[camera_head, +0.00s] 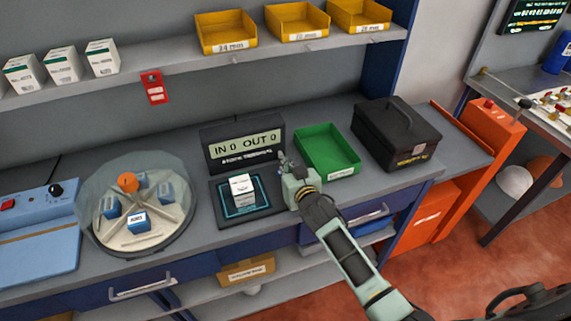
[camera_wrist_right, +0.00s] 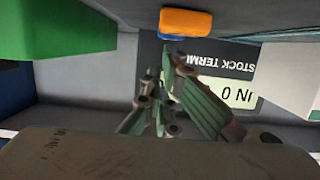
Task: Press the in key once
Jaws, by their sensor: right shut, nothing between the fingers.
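The stock terminal (camera_head: 243,143) stands at the back of the counter with its display reading IN 0 OUT 0. The right wrist view shows part of its display (camera_wrist_right: 236,91) upside down. An orange block (camera_wrist_right: 186,22) and a blue piece (camera_wrist_right: 172,39) show by the terminal front; they look like keys, but I can read no label on them. My right gripper (camera_head: 284,162) is shut and empty at the terminal's right front corner. Its fingertips (camera_wrist_right: 174,62) appear close to the blue piece; contact cannot be told. In the head view the gripper hides this spot. My left gripper is not in view.
A white box (camera_head: 242,188) stands on the dark pad (camera_head: 229,214) left of the gripper. A green tray (camera_head: 326,147) lies close on its right, with a black case (camera_head: 396,133) beyond. A domed carousel (camera_head: 103,191) stands farther left. A shelf (camera_head: 280,52) runs above.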

